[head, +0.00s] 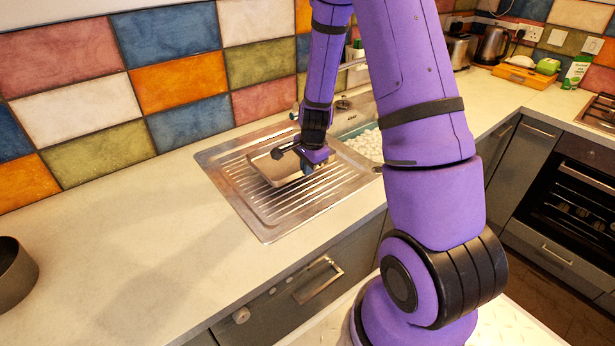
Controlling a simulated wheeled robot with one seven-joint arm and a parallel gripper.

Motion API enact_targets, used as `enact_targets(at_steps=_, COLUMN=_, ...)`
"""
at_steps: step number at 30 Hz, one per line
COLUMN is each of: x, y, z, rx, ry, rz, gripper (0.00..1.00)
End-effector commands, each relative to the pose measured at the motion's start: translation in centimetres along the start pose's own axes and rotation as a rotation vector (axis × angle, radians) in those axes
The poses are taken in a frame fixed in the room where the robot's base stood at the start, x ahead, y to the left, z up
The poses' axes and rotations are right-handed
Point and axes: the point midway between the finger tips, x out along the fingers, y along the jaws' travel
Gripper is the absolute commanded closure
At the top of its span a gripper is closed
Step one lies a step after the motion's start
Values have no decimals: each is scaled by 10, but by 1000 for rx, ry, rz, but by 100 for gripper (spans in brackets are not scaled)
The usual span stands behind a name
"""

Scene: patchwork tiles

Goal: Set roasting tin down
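The roasting tin (266,168), a small grey-beige tray, is at the ribbed metal draining board (262,223) left of the sink. It looks slightly tilted; I cannot tell whether it rests fully on the ribs or is held just above them. My gripper (294,162) is at the tin's upper right part, with its dark fingertips over or at the rim. The wrist hides part of the tin, and the view is too small to show whether the fingers are closed on it.
The sink (364,143), holding white foam-like pieces, lies right of the draining board. The counter (150,262) to the left is mostly clear, with a dark round pot (14,274) at the far left. The tiled wall (180,83) stands behind. A kettle (493,45) is at the back right.

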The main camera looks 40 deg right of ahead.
Motion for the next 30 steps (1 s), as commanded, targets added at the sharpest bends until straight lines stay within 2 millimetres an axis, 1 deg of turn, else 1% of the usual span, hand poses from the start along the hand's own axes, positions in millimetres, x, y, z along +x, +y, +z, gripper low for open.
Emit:
enact_targets(at_steps=5, x=6, y=-1, z=1, rx=1, ry=0, rz=1, gripper=100)
enact_targets(at_steps=12, x=33, y=4, z=1, rx=1, ry=-1, rz=2, gripper=100)
enact_targets(at_steps=24, x=38, y=4, z=1, rx=0, ry=0, rz=0, gripper=100)
enact_targets(at_steps=25, x=38, y=4, z=1, rx=0, ry=0, rz=0, gripper=90)
enact_targets(at_steps=26, x=38, y=4, z=1, rx=0, ry=0, rz=0, gripper=83)
enact_targets(at_steps=27, x=38, y=4, z=1, rx=0, ry=0, rz=0, gripper=74)
enact_targets(at_steps=28, x=38, y=4, z=1, rx=0, ry=0, rz=0, gripper=72)
enact_targets(at_steps=30, x=37, y=4, z=1, rx=0, ry=0, rz=0, gripper=72)
